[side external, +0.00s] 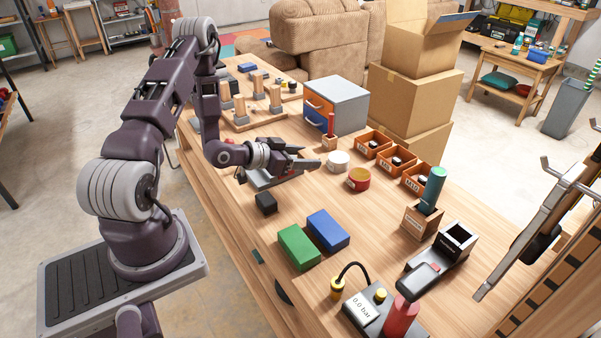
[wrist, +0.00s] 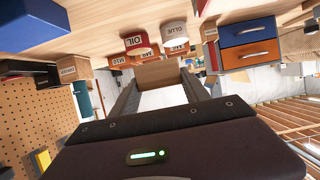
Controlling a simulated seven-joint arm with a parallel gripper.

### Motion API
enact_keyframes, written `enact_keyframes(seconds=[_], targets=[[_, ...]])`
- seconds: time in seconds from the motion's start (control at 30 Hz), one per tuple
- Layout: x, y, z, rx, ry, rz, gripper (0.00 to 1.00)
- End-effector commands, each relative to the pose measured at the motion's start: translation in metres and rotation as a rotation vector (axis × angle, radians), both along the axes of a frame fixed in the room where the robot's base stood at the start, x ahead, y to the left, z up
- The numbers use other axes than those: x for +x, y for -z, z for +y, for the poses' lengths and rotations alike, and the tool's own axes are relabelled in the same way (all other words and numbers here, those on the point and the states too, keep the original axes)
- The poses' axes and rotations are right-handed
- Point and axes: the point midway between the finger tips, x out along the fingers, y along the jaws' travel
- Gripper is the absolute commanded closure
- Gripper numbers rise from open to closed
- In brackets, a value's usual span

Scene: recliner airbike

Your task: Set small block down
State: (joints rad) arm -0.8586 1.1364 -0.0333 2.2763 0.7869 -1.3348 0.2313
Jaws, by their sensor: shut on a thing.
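My gripper (side external: 304,157) reaches out level above the middle of the workbench in the side view. In the wrist view my gripper (wrist: 159,84) is shut on a small wooden block (wrist: 158,73), which sits between the fingertips. The block is hard to make out in the side view. A grey device with red parts (side external: 262,181) lies below the gripper, partly hidden by it.
A black block (side external: 265,203), a green block (side external: 299,247) and a blue block (side external: 328,229) lie towards the front. White (side external: 338,161) and red (side external: 358,179) pots and labelled bins (side external: 374,144) stand right of the gripper. A drawer cabinet (side external: 336,104) stands behind.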

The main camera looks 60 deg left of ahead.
Motion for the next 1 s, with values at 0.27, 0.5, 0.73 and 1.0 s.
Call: enact_keyframes(seconds=[0.27, 0.5, 0.73, 1.0], targets=[[-0.016, -0.041, 0.088, 0.009, -0.291, 0.007, 0.85], [-0.028, -0.032, 0.120, -0.004, -0.414, -0.002, 0.85], [-0.027, 0.013, 0.120, -0.001, -0.413, -0.004, 0.85], [-0.027, 0.043, 0.120, 0.002, -0.410, -0.008, 0.85]])
